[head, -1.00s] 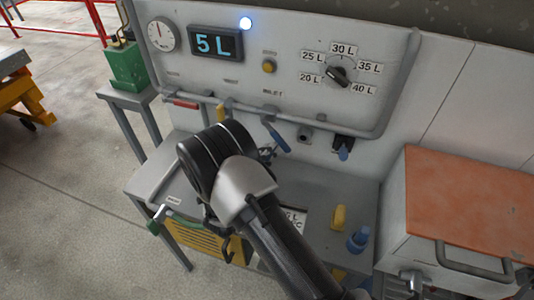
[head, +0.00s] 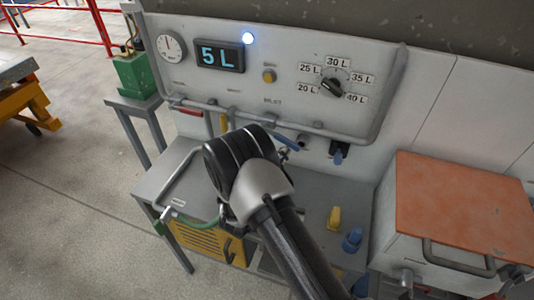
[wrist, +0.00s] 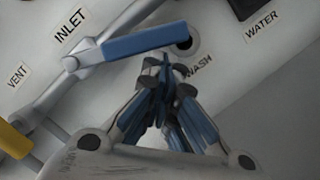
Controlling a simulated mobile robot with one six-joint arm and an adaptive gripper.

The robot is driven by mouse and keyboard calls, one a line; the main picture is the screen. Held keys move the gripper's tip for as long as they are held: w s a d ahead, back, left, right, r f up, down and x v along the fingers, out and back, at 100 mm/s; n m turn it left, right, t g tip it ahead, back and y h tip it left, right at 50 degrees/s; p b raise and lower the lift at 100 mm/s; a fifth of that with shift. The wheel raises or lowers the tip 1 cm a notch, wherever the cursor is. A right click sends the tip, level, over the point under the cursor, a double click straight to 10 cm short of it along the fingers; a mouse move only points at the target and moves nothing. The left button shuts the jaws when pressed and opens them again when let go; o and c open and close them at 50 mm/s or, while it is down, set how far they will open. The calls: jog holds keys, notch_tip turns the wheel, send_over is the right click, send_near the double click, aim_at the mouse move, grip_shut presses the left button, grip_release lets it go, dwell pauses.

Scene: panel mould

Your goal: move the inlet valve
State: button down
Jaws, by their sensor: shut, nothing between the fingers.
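The inlet valve is a lever with a blue handle (wrist: 145,41) on a grey pipe, beside the INLET label in the wrist view. The handle points right and slightly up from its pivot at the left. In the head view the blue handle (head: 286,143) shows below the panel, just past my wrist. My gripper (wrist: 165,66) is shut with nothing in it. Its fingertips appear just below the right half of the handle in the wrist view; I cannot tell whether they touch it. In the head view my own arm hides most of the gripper.
A yellow handle (wrist: 14,141) sits by the VENT label at the left. A dark port (wrist: 186,44) lies behind the handle's end, near the WASH label. The panel display (head: 219,57) reads 5 L. An orange-lidded box (head: 462,205) stands at the right.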

aim_at(291, 147)
jog(key=shift+s+d+r+p, duration=0.2)
jog(key=shift+d+r+p, duration=0.4)
jog(key=shift+r, duration=0.15)
jog(key=shift+s+d+r+p, duration=0.2)
jog(key=shift+d+r+p, duration=0.3)
jog(key=shift+r+p, duration=0.15)
jog(key=shift+r, duration=0.1)
